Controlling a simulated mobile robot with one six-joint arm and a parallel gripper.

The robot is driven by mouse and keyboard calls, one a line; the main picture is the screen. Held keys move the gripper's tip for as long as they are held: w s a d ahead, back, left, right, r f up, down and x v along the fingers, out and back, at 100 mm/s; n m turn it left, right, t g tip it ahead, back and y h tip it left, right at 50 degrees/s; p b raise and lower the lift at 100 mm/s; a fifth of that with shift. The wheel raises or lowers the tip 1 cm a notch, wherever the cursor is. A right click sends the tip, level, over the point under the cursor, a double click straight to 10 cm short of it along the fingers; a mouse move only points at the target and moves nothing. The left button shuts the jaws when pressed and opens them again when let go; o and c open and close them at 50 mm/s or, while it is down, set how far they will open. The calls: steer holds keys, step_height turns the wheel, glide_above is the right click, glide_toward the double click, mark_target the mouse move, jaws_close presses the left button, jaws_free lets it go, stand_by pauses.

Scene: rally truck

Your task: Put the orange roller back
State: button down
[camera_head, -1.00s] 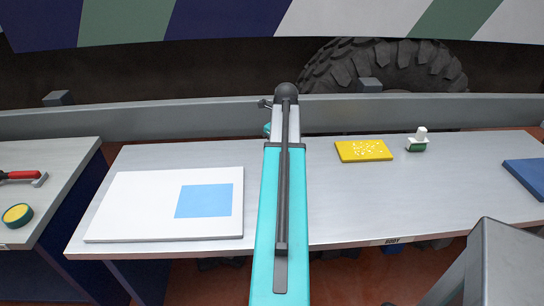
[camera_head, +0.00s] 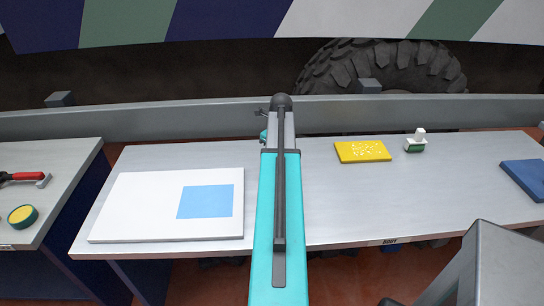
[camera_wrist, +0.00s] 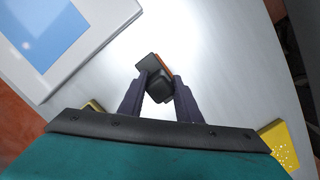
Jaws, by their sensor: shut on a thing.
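The orange roller (camera_wrist: 162,61) shows in the wrist view as a narrow orange edge with grey beside it. Its dark handle end (camera_wrist: 158,88) faces the wrist camera. My gripper (camera_wrist: 159,80) is shut on this dark handle, between two dark fingers. The roller is over the bare grey table top; I cannot tell whether it touches it. In the head view my teal arm hides the gripper and the roller.
A white board with a blue square (camera_head: 130,205) lies left on the table (camera_head: 330,220). A yellow speckled pad (camera_head: 362,151), a green-and-white stamp-like tool (camera_head: 415,141) and a blue block (camera_head: 523,178) are on the right. Bare table lies in front of the pad.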

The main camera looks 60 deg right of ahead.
steer(key=shift+f, duration=0.15)
steer(key=c, duration=1.3)
jaws_free()
steer(key=shift+f+b, duration=0.15)
steer(key=shift+b, duration=0.3)
steer(key=shift+s+r+b, duration=0.45)
steer(key=shift+r+b, duration=0.05)
steer(key=shift+r, duration=1.8)
steer(key=shift+s+r+b, duration=0.45)
steer(key=shift+r+b, duration=0.1)
steer(key=shift+r, duration=1.75)
steer(key=shift+s+r+b, duration=0.45)
steer(key=shift+r+b, duration=0.05)
steer(key=shift+r, duration=1.8)
